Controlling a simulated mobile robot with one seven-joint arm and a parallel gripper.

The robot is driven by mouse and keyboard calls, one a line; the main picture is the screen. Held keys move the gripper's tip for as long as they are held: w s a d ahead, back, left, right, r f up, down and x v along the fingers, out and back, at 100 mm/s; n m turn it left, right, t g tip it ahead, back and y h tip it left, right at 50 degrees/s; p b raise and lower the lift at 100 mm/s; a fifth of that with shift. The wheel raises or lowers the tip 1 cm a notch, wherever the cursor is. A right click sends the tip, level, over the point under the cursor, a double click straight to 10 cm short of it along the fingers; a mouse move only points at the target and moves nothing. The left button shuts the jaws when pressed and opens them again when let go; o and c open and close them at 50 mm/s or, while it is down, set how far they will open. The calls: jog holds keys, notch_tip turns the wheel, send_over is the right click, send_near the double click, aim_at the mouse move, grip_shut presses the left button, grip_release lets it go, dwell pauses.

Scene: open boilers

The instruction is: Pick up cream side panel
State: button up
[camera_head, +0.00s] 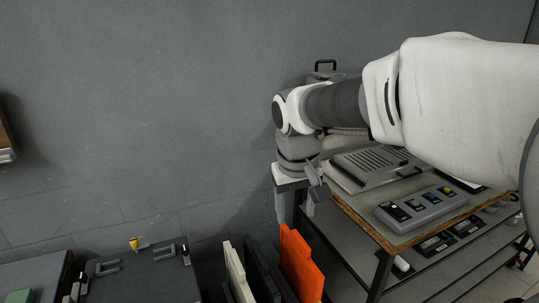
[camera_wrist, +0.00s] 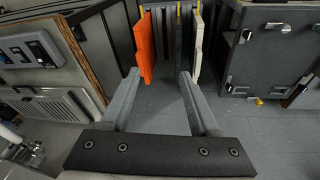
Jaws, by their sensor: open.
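The cream side panel (camera_head: 235,272) stands upright on its edge at the bottom middle of the head view. It also shows in the wrist view (camera_wrist: 197,45), ahead of my gripper's right finger. My gripper (camera_wrist: 159,74) is open, with nothing between its fingers. In the head view my gripper (camera_head: 295,213) hangs above and behind the panels, apart from the cream one. The lower part of the cream panel is cut off by the head view's bottom edge.
A dark panel (camera_head: 262,272) and an orange panel (camera_head: 299,264) stand beside the cream one. A dark cabinet (camera_head: 143,280) is at left. Grey floor (camera_wrist: 158,98) is clear between my fingers.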

jog(key=w+a+f+n+g+b, duration=0.1)
jog(key=w+a+f, duration=0.6)
jog(key=n+g+b, duration=0.1)
jog(key=g+b, duration=0.1)
send_over(238, 261)
notch_tip(238, 261, down, 10)
notch_tip(238, 261, down, 12)
jog(key=shift+r+b, duration=0.2)
jog(key=shift+b, duration=0.2)
jog(key=shift+a+f+b, duration=0.15)
jog(key=shift+f+b, duration=0.2)
jog(key=shift+f, duration=2.85)
grip_shut()
jog(key=shift+w+r, duration=0.1)
